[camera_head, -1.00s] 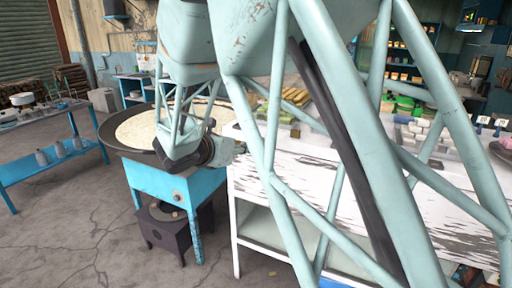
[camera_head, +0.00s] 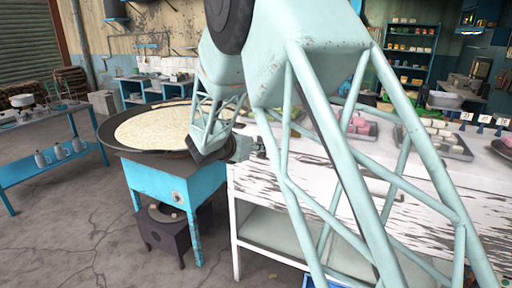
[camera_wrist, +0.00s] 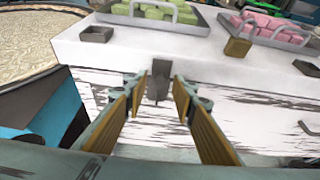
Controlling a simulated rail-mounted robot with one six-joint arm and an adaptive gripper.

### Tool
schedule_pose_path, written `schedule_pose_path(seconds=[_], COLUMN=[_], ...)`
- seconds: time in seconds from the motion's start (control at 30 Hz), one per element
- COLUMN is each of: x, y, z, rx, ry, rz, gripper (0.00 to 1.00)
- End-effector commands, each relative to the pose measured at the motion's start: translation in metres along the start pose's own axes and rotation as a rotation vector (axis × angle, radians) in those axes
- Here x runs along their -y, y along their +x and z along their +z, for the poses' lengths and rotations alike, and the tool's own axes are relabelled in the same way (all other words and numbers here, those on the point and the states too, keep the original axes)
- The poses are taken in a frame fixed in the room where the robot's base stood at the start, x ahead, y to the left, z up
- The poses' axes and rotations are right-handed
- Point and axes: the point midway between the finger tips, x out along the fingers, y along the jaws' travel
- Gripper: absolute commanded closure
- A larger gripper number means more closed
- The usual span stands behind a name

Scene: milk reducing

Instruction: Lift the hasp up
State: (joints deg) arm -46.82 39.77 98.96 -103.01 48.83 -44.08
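The hasp (camera_wrist: 161,78) is a dark grey metal strip at the front edge of the white chest's top (camera_wrist: 205,68), in the middle of the wrist view. It hangs down over the white, paint-worn front. My gripper (camera_wrist: 156,92) is open, with its two yellow-brown padded fingers pointing at the chest front. The fingertips are on the left and right of the hasp, with gaps visible; exact depth and contact cannot be told. In the head view, my gripper (camera_head: 240,150) is at the chest's left end, and the hasp cannot be made out there.
A large round pan (camera_head: 108,138) on a blue stand (camera_head: 160,178) is close on the left. On the chest top are trays of green (camera_wrist: 150,20) and pink blocks (camera_wrist: 270,32), a small dark box (camera_wrist: 96,33) and a brass block (camera_wrist: 237,48). A handle (camera_wrist: 307,128) is lower right.

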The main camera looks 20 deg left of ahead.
Motion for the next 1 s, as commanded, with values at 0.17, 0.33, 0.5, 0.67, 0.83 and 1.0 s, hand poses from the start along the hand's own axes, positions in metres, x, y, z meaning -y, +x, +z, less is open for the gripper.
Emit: schedule_pose_path(seconds=[0.17, 0.33, 0.5, 0.67, 0.83, 1.0], x=[0.0003, 0.0002, 0.0002, 0.0001, 0.0001, 0.0005], y=[0.0070, 0.0078, 0.0076, 0.0076, 0.0075, 0.0077], z=[0.0001, 0.0004, 0.0004, 0.0004, 0.0003, 0.0006], rx=[0.000, 0.000, 0.000, 0.000, 0.000, -0.001], ry=[0.001, 0.000, 0.000, 0.000, 0.000, 0.000], rz=[0.000, 0.000, 0.000, 0.000, 0.000, 0.000], gripper=[0.75, 0.75, 0.77, 0.92, 1.00, 1.00])
